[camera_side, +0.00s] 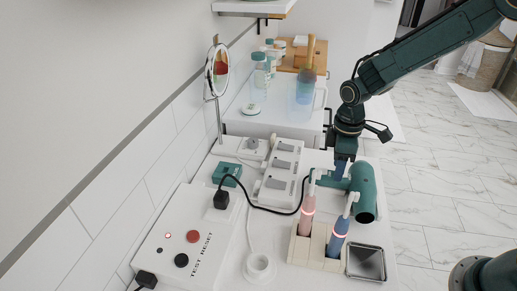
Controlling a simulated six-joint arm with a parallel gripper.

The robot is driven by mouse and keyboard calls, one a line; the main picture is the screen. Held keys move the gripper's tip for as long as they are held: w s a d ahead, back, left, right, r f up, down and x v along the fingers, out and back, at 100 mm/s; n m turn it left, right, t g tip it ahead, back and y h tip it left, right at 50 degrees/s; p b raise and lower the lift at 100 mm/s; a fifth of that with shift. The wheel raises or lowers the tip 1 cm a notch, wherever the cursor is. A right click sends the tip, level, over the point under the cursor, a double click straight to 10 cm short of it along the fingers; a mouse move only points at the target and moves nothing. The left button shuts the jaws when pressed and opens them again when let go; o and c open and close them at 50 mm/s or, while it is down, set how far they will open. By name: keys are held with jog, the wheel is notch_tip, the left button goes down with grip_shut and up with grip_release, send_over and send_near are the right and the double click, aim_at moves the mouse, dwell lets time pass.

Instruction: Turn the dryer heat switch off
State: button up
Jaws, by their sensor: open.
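The teal hair dryer (364,194) lies on the white counter at the right, its round dark opening facing the front. Its heat switch cannot be made out in this view. My gripper (341,173) points down just left of the dryer's barrel, close over the handle area. The jaws are open. They are small and partly merge with the teal dryer, so I cannot tell whether they touch it. A black cord (271,210) runs from a black plug (221,200) at the left towards the dryer.
Pink and blue toothbrushes (335,240) stand in a beige holder (300,247) in front of the dryer. A metal tray (366,263) is beside it. A grey-white switch unit (282,172) and a TEST/RESET box (178,243) are left. Clear containers (300,98) stand behind.

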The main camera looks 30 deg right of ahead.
jog(key=shift+f, duration=0.1)
jog(key=shift+c, duration=0.4)
grip_shut()
